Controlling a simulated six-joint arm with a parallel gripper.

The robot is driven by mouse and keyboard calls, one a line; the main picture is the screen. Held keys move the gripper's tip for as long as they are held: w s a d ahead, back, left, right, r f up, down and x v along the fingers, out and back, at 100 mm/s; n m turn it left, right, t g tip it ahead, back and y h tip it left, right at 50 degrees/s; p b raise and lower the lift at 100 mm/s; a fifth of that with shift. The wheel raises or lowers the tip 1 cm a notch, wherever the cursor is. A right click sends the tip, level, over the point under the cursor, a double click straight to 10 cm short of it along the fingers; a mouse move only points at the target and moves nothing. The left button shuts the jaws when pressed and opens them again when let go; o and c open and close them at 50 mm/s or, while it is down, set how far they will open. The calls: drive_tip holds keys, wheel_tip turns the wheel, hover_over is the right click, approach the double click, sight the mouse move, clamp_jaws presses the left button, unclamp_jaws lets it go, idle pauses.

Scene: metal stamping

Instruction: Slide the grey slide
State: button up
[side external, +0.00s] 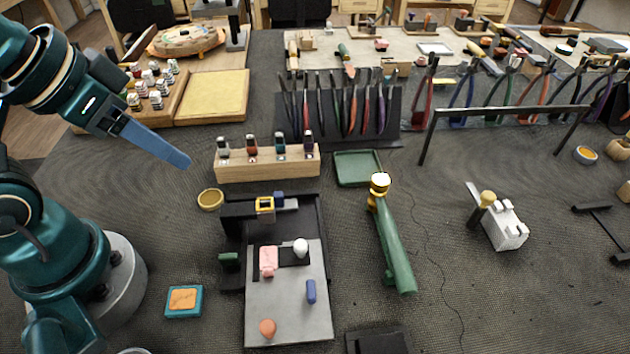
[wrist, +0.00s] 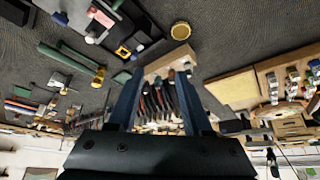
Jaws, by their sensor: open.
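A flat grey plate (side external: 285,320), the one large grey piece here, lies in a black fixture (side external: 318,215) at the front centre. A pink block (side external: 268,261), a white knob (side external: 301,247), a blue block (side external: 311,291) and an orange knob (side external: 267,327) sit on or over it. A yellow square-framed part (side external: 265,206) is at the fixture's back. My gripper (side external: 181,159) hangs in the air at upper left, apart from the fixture. In the wrist view my gripper (wrist: 160,74) shows two separate blue fingers with nothing held between them. There the fixture is at upper left, partly cut off.
A wooden block with several stamps (side external: 265,168) stands behind the fixture. A small yellow bowl (side external: 210,199) is left of it, a green-handled hammer (side external: 392,240) right. A green tray (side external: 358,168) and a plier rack (side external: 400,115) lie farther back.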

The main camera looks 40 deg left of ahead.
drive_tip(key=shift+o, duration=0.2)
drive_tip(key=shift+s, duration=0.1)
drive_tip(key=g, duration=1)
hover_over(268, 325)
drive_tip(key=w, duration=0.3)
wheel_tip(268, 325, down, 8)
drive_tip(key=shift+r, duration=0.25)
drive_tip(key=shift+s+f, duration=0.25)
drive_tip(key=shift+x, duration=2.25)
clamp_jaws()
drive_tip(key=shift+r, duration=0.1)
